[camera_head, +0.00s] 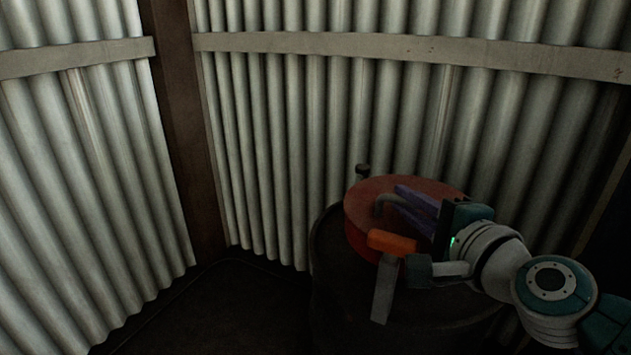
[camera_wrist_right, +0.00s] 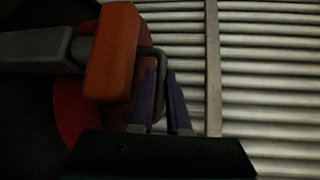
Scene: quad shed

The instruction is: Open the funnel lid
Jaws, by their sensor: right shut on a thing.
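The red funnel (camera_head: 358,240) sits on top of a dark drum, and its round red lid (camera_head: 372,188) lies flat over it. The lid's edge also shows in the right wrist view (camera_wrist_right: 72,112). An orange grip (camera_head: 392,242) with a grey flat bar (camera_head: 384,292) stands at the near side; the grip looms close in the wrist view (camera_wrist_right: 113,52). My right gripper (camera_head: 402,205) reaches in from the right over the lid. Its purple fingers are shut on a dark bent handle (camera_head: 384,202), partly hidden by the fingers and orange grip. My left gripper is not in view.
The dark drum (camera_head: 330,265) stands close to the corrugated metal wall (camera_head: 290,150). A brown post (camera_head: 180,130) marks the corner. The dark floor (camera_head: 240,305) left of the drum is clear.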

